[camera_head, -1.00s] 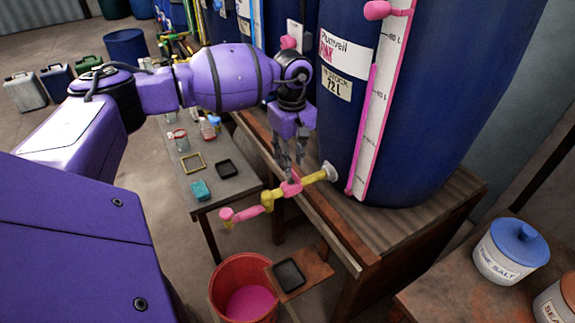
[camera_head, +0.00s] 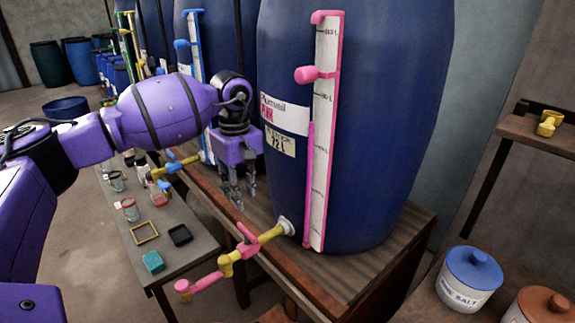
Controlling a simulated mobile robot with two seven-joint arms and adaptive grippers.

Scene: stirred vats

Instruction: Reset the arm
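My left gripper (camera_head: 238,194) hangs fingers-down from the purple arm that comes in from the left. It is in front of the big blue vat, above and a little left of the tap, and looks apart from it. Its fingers look spread with nothing between them. The yellow tap with pink handle and spout (camera_head: 250,246) sticks out from the foot of the blue vat (camera_head: 395,130). The vat has a white gauge with a pink frame (camera_head: 321,150). My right gripper is not in view.
A low table (camera_head: 190,255) at the left holds small jars, a teal block (camera_head: 153,262), a yellow frame (camera_head: 145,232) and a black tray (camera_head: 180,235). A blue-lidded salt jar (camera_head: 467,282) stands at the lower right. A yellow item (camera_head: 549,123) lies on a shelf at the right.

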